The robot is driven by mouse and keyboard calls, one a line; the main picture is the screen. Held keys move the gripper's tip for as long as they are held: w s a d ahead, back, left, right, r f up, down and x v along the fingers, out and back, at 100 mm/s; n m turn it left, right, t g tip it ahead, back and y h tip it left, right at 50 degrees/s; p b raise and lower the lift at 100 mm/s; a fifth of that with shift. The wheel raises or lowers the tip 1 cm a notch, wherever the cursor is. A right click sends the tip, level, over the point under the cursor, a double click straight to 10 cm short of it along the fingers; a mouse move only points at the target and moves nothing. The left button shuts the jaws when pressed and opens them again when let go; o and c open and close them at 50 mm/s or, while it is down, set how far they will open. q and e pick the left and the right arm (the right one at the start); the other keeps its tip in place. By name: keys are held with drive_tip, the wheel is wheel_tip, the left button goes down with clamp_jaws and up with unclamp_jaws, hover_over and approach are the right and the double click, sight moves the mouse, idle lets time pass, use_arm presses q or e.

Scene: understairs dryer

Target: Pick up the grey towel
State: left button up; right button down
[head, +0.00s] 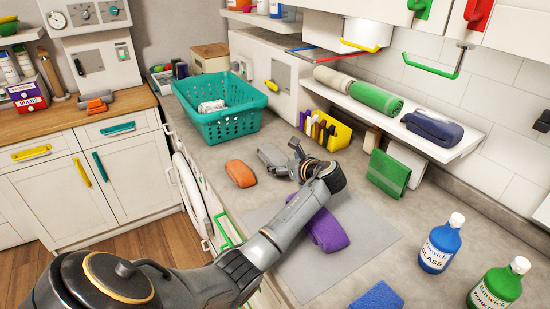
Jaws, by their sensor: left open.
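The grey towel (273,157) lies folded on the grey counter, between the teal basket and my left gripper. It sits just behind and right of an orange folded cloth (240,173). My left arm reaches in from the lower left over the counter. My left gripper (297,161) is open, with its dark fingers close to the right end of the towel. I cannot tell whether they touch it. Nothing shows between the fingers. My right gripper is not in view.
A teal basket (230,128) stands behind the towel. A yellow holder (328,131) is behind the gripper. A purple cloth (327,231) lies on a grey mat (368,237) under my arm. A shelf (395,122) with rolled towels overhangs the back. Bottles (440,244) stand front right.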

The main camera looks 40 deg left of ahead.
sight(274, 156)
use_arm(q)
drive_tip(key=x, duration=0.2)
drive_tip(key=shift+w+a+f, duration=0.2)
drive_tip(key=shift+a+f, duration=0.05)
drive_tip(key=shift+w+a+f, duration=0.1)
drive_tip(key=shift+w+a, duration=0.05)
drive_tip(key=shift+a, duration=0.2)
drive_tip(key=shift+w+a+f, duration=0.1)
drive_tip(key=shift+w+a, duration=0.05)
drive_tip(key=shift+a, duration=0.15)
drive_tip(key=x, duration=0.3)
drive_tip(key=shift+w+a+f, duration=0.1)
drive_tip(key=shift+w+a, duration=0.05)
drive_tip(key=shift+w, duration=0.2)
drive_tip(key=shift+w+a+f, duration=0.1)
drive_tip(key=shift+a+f, duration=0.05)
drive_tip(key=shift+a, duration=0.25)
drive_tip(key=c, duration=1.3)
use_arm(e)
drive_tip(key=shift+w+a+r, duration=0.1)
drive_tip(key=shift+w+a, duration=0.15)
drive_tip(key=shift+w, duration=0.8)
